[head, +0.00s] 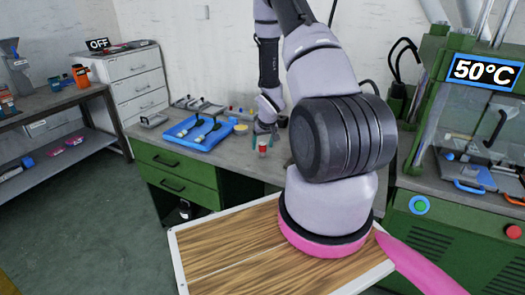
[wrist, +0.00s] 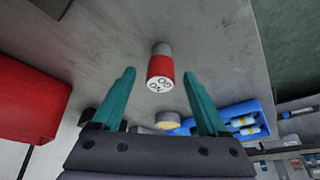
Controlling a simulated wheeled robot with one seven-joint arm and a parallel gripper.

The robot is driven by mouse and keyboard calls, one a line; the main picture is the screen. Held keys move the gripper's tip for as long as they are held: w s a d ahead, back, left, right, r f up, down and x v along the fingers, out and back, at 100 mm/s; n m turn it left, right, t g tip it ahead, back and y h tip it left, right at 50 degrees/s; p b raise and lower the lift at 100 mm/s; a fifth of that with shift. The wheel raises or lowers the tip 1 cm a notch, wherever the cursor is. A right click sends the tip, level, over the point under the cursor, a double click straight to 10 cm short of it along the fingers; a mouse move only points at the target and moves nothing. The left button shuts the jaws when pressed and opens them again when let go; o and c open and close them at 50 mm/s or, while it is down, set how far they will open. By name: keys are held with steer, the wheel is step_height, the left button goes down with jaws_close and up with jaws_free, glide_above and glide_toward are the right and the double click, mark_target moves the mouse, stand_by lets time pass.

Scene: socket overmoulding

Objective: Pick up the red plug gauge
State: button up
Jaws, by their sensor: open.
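The red plug gauge (wrist: 160,68) stands on the grey bench in the wrist view. It has a red band, a grey metal end and a white end face with dark markings. In the head view the gauge (head: 262,147) is a small red and white piece near the bench's front edge. My gripper (wrist: 165,85) has two teal fingers spread apart, with the gauge seen between and just beyond their tips, not visibly touching. In the head view my gripper (head: 264,138) is above and around the gauge's place, partly hard to make out.
A blue tray (head: 199,146) with tools lies left of the gauge on the bench (head: 150,130). A yellow round piece (head: 240,127) is close by. In the wrist view a large red object (wrist: 35,100) is at left. A green machine (head: 425,140) stands at right.

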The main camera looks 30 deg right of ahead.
steer(key=shift+w+f, duration=0.1)
steer(key=shift+f, duration=0.2)
jaws_close()
steer(key=shift+r, duration=0.1)
